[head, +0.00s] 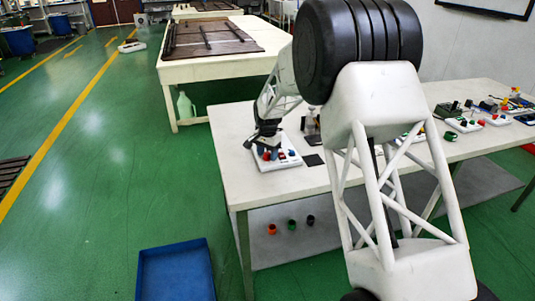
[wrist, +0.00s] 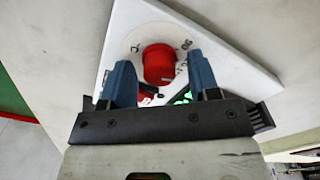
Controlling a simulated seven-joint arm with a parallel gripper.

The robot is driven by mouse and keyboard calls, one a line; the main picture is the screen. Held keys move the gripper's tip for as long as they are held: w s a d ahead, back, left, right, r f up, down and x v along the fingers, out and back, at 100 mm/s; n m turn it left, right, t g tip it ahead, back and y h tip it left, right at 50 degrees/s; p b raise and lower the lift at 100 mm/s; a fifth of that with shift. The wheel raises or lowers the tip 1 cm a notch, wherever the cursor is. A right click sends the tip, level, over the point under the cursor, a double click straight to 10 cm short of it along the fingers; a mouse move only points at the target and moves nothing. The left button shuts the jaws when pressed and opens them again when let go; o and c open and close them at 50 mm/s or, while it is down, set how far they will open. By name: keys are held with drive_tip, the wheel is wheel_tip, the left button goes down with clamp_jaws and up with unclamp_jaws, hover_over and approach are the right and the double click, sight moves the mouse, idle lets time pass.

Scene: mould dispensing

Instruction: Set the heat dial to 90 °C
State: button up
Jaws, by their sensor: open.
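The heat dial is a round red knob (wrist: 158,62) on a white panel (wrist: 225,48) with printed scale marks; a "90" shows just right of the knob. The knob's pointer cannot be made out. My gripper (wrist: 160,66) has two blue fingers, open, with the knob between their tips in the wrist view. The right finger looks close to the knob; whether either finger touches it cannot be told. In the head view my gripper (head: 268,150) is low over the white panel (head: 284,166) at the table's left end and hides much of it.
A second red part (wrist: 88,104) and a green patch (wrist: 183,97) show on the panel near the fingers. A dark flat square (head: 313,160) lies right of the panel. More small devices (head: 463,124) stand along the white table (head: 240,180). A blue bin (head: 175,270) is on the floor.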

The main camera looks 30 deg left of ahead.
drive_tip(key=shift+c, duration=0.2)
drive_tip(key=c, duration=0.9)
drive_tip(key=shift+n, duration=0.4)
drive_tip(key=n, duration=0.3)
drive_tip(key=shift+a+n, duration=0.1)
drive_tip(key=shift+n, duration=2)
